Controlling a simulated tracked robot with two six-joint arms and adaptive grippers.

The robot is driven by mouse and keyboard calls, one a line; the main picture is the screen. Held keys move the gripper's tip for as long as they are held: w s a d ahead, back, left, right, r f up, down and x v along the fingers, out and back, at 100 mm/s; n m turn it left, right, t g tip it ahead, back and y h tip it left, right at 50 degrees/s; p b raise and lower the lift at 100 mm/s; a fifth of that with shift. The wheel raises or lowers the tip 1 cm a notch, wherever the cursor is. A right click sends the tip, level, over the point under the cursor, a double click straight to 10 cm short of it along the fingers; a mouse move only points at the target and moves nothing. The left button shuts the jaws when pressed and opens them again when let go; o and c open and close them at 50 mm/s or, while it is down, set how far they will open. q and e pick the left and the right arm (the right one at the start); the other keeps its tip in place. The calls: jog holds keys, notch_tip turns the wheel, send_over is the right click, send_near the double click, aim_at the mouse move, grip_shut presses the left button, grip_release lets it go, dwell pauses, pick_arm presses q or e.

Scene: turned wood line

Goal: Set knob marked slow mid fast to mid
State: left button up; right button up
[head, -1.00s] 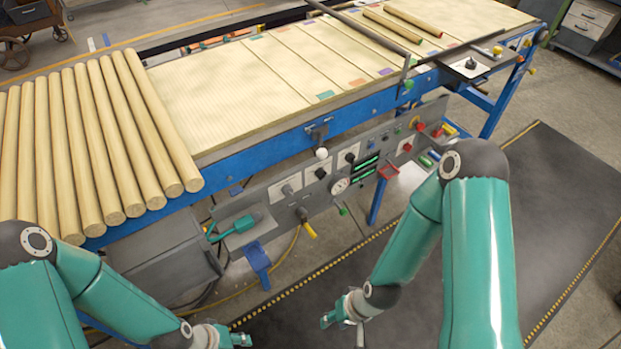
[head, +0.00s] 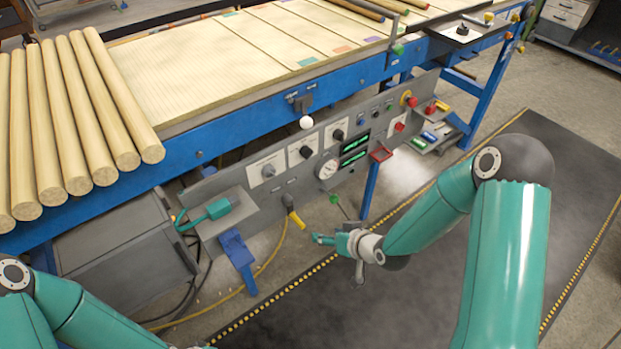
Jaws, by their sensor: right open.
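The grey control panel (head: 245,178) under the conveyor's near side carries three knobs on white plates: a grey left knob (head: 268,170), a dark middle knob (head: 306,151) and a dark right knob (head: 338,134). Another dark knob (head: 462,29) sits on a plate at the table's far right. Their markings are too small to read, so I cannot tell which says slow mid fast or where it points. My right gripper (head: 337,257) is open and empty, in front of and below the panel, apart from every knob. My left gripper is out of view below the frame.
A round gauge (head: 328,169), green displays (head: 355,150), a white ball-ended lever (head: 306,122) and a yellow-handled lever (head: 296,217) are near the knobs. Wooden rods (head: 75,120) overhang at left. Dark mat (head: 420,280) is clear.

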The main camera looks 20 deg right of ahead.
jog(key=w+d+n+t+b, duration=0.2)
jog(key=w+d+t+b, duration=0.4)
jog(key=b, duration=0.4)
jog(key=n+t+y+b, duration=0.2)
jog(key=n+b, duration=0.1)
jog(key=b, duration=0.3)
send_near(310, 156)
pick_arm(q)
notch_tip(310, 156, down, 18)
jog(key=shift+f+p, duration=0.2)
jog(key=shift+p, duration=0.1)
pick_arm(e)
jog(key=x, duration=1)
jog(key=shift+s+d, duration=0.1)
jog(key=c, duration=1.1)
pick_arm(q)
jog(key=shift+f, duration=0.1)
pick_arm(e)
jog(key=shift+c, duration=0.2)
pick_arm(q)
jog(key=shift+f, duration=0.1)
